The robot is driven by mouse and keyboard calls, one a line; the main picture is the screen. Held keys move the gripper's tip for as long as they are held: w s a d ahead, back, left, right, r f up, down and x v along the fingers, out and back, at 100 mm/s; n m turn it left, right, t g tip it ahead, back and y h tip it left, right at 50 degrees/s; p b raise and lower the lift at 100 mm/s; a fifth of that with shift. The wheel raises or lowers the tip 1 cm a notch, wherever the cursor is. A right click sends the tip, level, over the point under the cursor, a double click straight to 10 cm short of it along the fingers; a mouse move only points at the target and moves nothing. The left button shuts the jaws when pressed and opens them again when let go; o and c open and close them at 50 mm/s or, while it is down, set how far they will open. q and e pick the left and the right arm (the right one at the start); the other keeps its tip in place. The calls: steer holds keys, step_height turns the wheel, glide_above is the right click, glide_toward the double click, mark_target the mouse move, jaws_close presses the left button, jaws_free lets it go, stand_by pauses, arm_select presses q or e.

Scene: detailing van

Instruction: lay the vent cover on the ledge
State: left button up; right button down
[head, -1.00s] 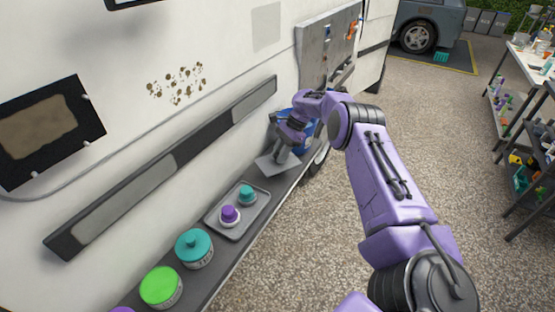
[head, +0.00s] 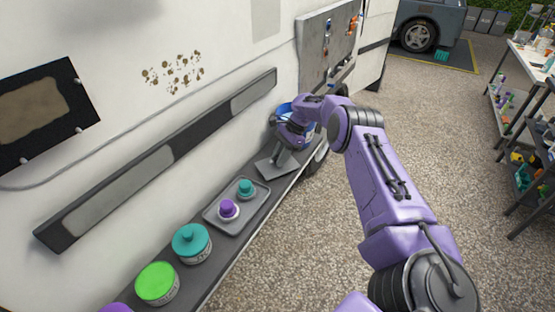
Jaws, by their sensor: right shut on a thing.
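The vent cover (head: 268,171), a thin grey plate, is at the far end of the dark ledge (head: 221,258) along the van's side. My right gripper (head: 281,160) reaches down from above and is shut on the cover. The cover looks very close to the ledge top, slightly tilted in the picture; I cannot tell whether it touches. The gripper hides part of the cover. My left gripper is out of view.
Nearer along the ledge stand a grey tray (head: 209,219) with two small capped jars, a teal-lidded tub (head: 191,243) and a green-lidded tub (head: 157,283). A blue bucket (head: 285,108) stands behind my gripper. A shelf rack (head: 523,150) is far right.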

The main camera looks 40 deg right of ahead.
steer(key=shift+f+b, duration=0.45)
steer(key=shift+f, duration=0.25)
steer(key=c, duration=0.8)
jaws_free()
steer(key=shift+r, duration=0.1)
steer(key=shift+c, duration=0.2)
steer(key=shift+d+r, duration=0.1)
steer(key=b+v, duration=0.1)
steer(key=v, duration=0.9)
steer(key=shift+b, duration=0.35)
steer(key=shift+d+r, duration=0.1)
